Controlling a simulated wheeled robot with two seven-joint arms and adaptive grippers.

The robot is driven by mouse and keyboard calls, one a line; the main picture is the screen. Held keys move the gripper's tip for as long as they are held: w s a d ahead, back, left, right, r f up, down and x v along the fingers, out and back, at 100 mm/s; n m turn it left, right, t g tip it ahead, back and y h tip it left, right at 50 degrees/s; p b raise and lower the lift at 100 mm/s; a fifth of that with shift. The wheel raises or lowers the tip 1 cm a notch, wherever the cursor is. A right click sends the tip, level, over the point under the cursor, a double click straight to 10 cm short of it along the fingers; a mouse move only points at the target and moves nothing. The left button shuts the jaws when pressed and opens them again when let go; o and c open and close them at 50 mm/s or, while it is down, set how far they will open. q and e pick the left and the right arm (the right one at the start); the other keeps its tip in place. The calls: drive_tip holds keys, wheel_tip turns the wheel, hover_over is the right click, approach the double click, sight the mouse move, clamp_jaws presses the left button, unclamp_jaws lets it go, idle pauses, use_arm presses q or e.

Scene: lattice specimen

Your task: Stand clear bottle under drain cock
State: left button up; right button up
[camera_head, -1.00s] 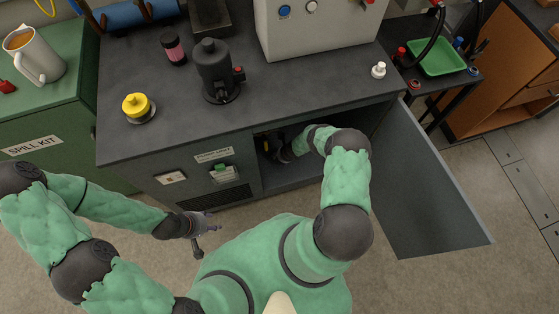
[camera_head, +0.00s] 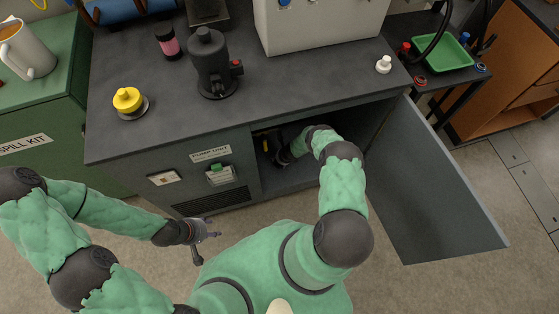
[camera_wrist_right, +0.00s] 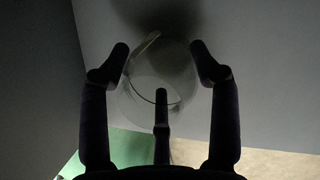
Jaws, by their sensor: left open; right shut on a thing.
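A clear round bottle (camera_wrist_right: 135,105) shows between the dark fingers of my right gripper (camera_wrist_right: 160,78) in the right wrist view, in dim light. My right gripper is shut on it. In the head view, my right gripper (camera_head: 280,150) is inside the open cabinet (camera_head: 290,177), and I cannot make out the bottle there. A small yellow part (camera_head: 264,143) shows beside that gripper; I cannot tell whether it belongs to the drain cock. My left gripper (camera_head: 212,236) is open and empty above the floor in front of the cabinet.
The cabinet door (camera_head: 435,190) stands wide open to the right of my right arm. The dark counter (camera_head: 290,95) above carries a pump-like unit (camera_head: 212,65), a yellow-capped item (camera_head: 128,100) and a small white knob (camera_head: 384,65). A green tray (camera_head: 443,53) stands right.

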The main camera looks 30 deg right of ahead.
drive_tip(key=o, duration=1.1)
drive_tip(key=shift+o, duration=0.2)
drive_tip(key=p+v, duration=0.5)
drive_tip(key=v, duration=0.1)
drive_tip(key=shift+r, duration=0.1)
drive_tip(key=shift+s+d+r+p, duration=0.1)
drive_tip(key=shift+s+r+p, duration=0.2)
drive_tip(key=shift+r+p, duration=0.3)
